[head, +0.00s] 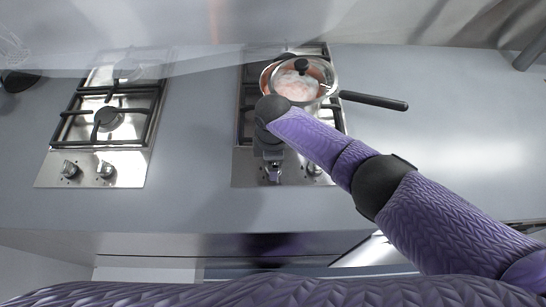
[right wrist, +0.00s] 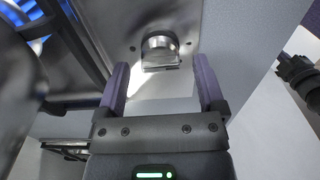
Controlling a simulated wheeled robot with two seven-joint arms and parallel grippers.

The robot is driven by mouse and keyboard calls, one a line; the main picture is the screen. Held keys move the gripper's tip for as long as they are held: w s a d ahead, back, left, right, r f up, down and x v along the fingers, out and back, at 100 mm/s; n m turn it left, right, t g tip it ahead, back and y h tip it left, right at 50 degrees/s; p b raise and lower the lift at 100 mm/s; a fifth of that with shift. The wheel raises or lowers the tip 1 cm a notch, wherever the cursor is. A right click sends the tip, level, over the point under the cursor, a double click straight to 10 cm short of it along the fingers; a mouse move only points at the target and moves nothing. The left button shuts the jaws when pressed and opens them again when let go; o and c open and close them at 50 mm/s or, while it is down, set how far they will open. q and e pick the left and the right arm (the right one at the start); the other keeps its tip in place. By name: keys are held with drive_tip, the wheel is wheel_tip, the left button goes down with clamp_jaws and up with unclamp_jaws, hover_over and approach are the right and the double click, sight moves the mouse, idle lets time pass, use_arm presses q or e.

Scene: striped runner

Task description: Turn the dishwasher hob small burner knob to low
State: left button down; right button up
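The right hob (head: 240,170) is a steel two-burner hob with its knobs along the front edge. My right gripper (head: 272,174) is over its front left knob area and hides most of that spot. In the right wrist view my right gripper (right wrist: 160,90) is open and empty, with its two purple fingers apart. A round metal knob (right wrist: 160,48) lies just beyond the fingertips, roughly centred between them. I cannot see contact. The other knob (head: 314,169) shows right of the gripper. My left gripper is not recognisable in either view.
A lidded pot (head: 318,88) stands on the right hob's back burner, its dark handle (head: 375,101) pointing right. A second hob (head: 130,165) with two knobs (head: 69,170) is on the left. The counter (head: 200,150) between them is clear.

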drive_tip(key=shift+r, duration=0.4)
wheel_tip(320, 180, up, 9)
drive_tip(key=p, duration=0.3)
drive_tip(key=shift+p, duration=0.3)
drive_tip(key=shift+s, duration=0.1)
